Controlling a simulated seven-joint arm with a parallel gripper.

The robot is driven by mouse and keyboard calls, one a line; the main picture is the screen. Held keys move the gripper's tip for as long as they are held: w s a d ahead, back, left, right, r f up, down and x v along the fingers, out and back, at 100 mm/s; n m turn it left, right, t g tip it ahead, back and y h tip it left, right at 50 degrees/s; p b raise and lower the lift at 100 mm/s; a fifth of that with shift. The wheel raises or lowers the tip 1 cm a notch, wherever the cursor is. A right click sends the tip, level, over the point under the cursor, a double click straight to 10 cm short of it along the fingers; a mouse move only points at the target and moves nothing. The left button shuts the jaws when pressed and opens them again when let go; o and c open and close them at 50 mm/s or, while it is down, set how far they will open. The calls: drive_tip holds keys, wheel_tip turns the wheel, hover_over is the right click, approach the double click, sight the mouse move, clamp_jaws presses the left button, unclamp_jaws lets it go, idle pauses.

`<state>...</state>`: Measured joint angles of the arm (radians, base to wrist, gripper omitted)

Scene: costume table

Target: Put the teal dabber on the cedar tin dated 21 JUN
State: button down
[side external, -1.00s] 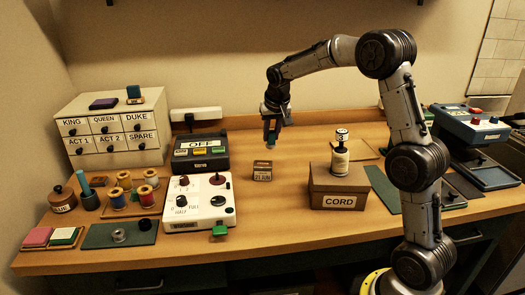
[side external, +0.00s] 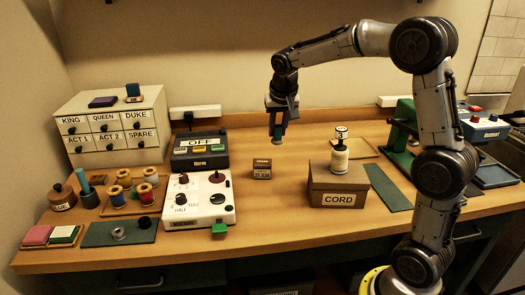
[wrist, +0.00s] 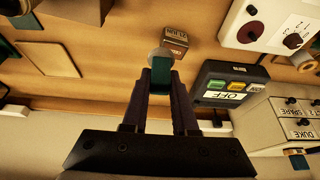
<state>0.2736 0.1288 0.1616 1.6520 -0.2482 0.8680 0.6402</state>
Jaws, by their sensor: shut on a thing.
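The cedar tin (side external: 262,168) is a small brown box with a pale label, standing on the open middle of the table. Its label is too small to read now, but reads like 21 JUN in the earlier frame. My gripper (side external: 277,134) is shut on the teal dabber, above the table and apart from the tin, slightly right of it in the side view. In the wrist view the teal dabber (wrist: 160,76) sits between the fingers, with a pale round end pointing away from my gripper. The tin (wrist: 174,38) shows just beyond that end.
A brown CORD box (side external: 337,186) with a bottle marked 3 (side external: 340,155) stands right of the tin. A white control box (side external: 199,203) and a dark OFF unit (side external: 200,152) stand to the left. Table around the tin is clear.

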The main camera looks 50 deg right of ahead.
drive_tip(key=w+d+f, duration=0.1)
drive_tip(key=w+f, duration=0.3)
drive_tip(key=w+d+f, duration=0.1)
drive_tip(key=w+f, duration=0.2)
drive_tip(key=shift+d, duration=0.35)
drive_tip(key=shift+w+f, duration=0.1)
drive_tip(key=shift+f, duration=1.5)
drive_tip(key=shift+f, duration=0.1)
drive_tip(key=c, duration=0.7)
unclamp_jaws()
